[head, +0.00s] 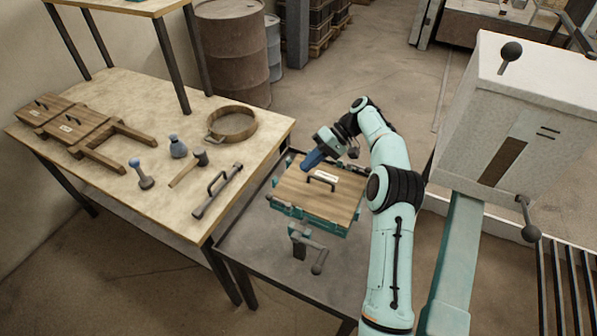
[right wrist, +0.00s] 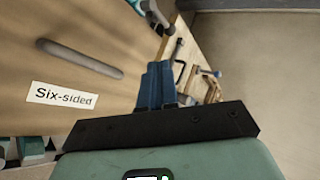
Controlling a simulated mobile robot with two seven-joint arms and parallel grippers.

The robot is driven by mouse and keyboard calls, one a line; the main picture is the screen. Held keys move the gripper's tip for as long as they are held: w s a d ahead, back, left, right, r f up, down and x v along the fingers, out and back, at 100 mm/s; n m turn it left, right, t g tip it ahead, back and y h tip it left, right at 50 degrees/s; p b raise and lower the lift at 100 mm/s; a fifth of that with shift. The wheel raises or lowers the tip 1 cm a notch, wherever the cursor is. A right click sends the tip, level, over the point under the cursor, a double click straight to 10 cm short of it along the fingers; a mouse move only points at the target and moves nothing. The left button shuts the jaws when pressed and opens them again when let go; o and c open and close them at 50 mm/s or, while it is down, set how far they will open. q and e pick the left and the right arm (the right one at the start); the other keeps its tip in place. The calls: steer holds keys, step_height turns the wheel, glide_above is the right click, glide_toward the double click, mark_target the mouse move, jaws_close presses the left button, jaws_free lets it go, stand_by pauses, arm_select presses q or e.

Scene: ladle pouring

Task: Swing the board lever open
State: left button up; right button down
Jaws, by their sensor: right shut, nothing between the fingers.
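A wooden board (head: 310,192) with a dark handle (head: 321,181) and a white label lies on a teal fixture (head: 335,227) on the low grey table. My right gripper (head: 313,158) has blue fingers, shut and empty, by the board's far edge. Its fingers show in the right wrist view (right wrist: 156,84), beside the board. My left gripper is out of view.
The wooden table (head: 95,190) at left holds a round wooden hoop (head: 232,123), a mallet (head: 188,168), a metal-handled bar (head: 217,190) and wooden boards (head: 85,125). A pale machine (head: 520,130) with knobbed levers stands at right. Barrels (head: 233,50) stand behind; the floor between is clear.

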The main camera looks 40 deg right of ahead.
steer(key=v, duration=0.3)
steer(key=shift+w+f+p, duration=0.1)
steer(key=shift+p, duration=0.3)
steer(key=shift+d, duration=0.1)
